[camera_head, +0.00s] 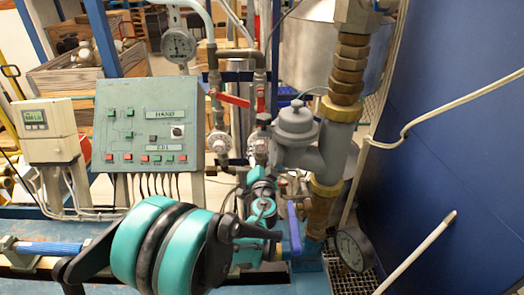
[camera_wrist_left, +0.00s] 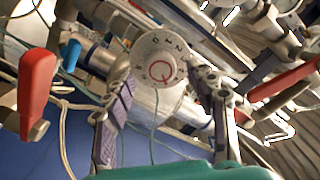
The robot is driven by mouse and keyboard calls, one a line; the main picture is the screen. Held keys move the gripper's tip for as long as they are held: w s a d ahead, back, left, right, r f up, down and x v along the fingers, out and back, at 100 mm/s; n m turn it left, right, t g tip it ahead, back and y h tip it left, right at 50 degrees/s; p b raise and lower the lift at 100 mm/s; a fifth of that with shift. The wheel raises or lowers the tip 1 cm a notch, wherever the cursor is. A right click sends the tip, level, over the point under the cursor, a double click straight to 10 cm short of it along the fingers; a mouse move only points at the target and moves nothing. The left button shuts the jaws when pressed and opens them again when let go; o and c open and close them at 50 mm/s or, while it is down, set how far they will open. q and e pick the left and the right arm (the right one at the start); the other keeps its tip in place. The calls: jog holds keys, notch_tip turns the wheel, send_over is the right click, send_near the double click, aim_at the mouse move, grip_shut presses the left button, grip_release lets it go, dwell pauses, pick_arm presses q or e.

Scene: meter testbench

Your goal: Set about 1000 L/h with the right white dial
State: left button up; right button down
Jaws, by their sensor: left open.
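The right white dial (camera_head: 258,147) is on the pipework right of the control panel, partly hidden behind my left gripper (camera_head: 263,183). In the left wrist view a white dial (camera_wrist_left: 158,62) with dark markings and a red mark faces the camera. The fingers of my left gripper (camera_wrist_left: 162,78) are spread, one on each side of that dial near its rim. I cannot tell whether they touch it. The other white dial (camera_head: 219,143) is just to the left in the head view. My right gripper is not in view.
A grey meter box (camera_head: 47,130) has a small lit display, too small to read. A green control panel (camera_head: 148,122) stands beside it. A red lever (camera_head: 233,99) is above the dials, and a blue lever (camera_head: 294,228) is lower right. Thick brass and grey pipes (camera_head: 335,140) crowd the right.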

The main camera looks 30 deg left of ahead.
aim_at(261, 146)
pick_arm(q)
jog(key=shift+w+a, duration=0.3)
jog(key=shift+w, duration=0.3)
jog(key=shift+w+a, duration=0.35)
jog(key=shift+w, duration=0.1)
jog(key=c, duration=1.2)
jog(key=shift+o, duration=0.2)
jog(key=shift+m+b, duration=0.45)
jog(key=shift+m, duration=0.65)
